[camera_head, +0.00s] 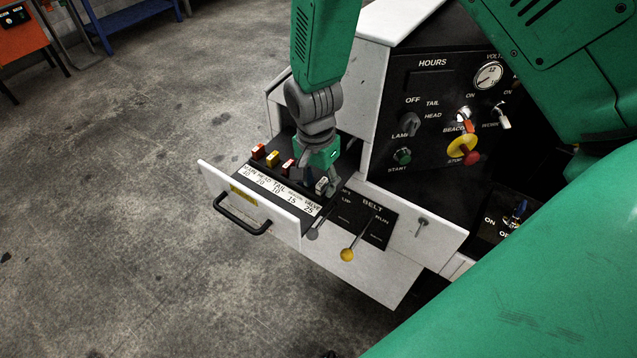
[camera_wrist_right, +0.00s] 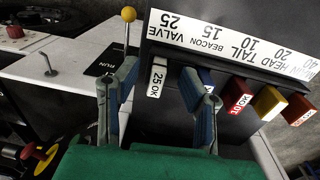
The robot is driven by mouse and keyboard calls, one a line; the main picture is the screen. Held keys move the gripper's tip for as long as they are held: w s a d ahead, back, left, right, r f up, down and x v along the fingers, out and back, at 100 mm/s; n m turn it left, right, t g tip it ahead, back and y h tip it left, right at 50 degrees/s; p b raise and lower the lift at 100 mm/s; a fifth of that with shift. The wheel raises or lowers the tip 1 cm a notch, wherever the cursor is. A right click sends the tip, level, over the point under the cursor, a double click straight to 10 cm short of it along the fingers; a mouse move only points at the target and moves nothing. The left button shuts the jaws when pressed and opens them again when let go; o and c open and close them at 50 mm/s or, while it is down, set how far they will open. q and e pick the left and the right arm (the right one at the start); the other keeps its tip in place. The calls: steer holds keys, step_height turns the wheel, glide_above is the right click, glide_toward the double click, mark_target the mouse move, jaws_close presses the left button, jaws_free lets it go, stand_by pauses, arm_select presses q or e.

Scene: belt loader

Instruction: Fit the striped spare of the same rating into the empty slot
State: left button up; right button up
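The open fuse drawer (camera_head: 205,172) holds a row of fuses behind a white rating label strip (camera_head: 280,190). An orange (camera_head: 259,152), a yellow (camera_head: 272,158) and a red fuse (camera_head: 288,167) stand in the row. My right gripper (camera_head: 318,183) points down at the VALVE 25 end. In the wrist view its two fingers stand apart (camera_wrist_right: 160,78), with a white fuse marked "25 OK" (camera_wrist_right: 157,78) between them and gaps on both sides. A blue fuse (camera_wrist_right: 207,76) is partly behind one finger. I cannot make out stripes or an empty slot. My left gripper is out of view.
A dark panel (camera_head: 440,92) with knobs, a gauge and a red-and-yellow stop button (camera_head: 463,151) rises behind the drawer. A yellow-knobbed lever (camera_head: 348,254) stands close right of the drawer. The drawer's black handle (camera_head: 240,218) juts forward. Open floor lies left.

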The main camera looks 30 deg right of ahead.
step_height(320, 180, up, 11)
steer(key=shift+w+a, duration=0.2)
steer(key=shift+w, duration=0.05)
stand_by(0.4)
steer(key=shift+f, duration=0.1)
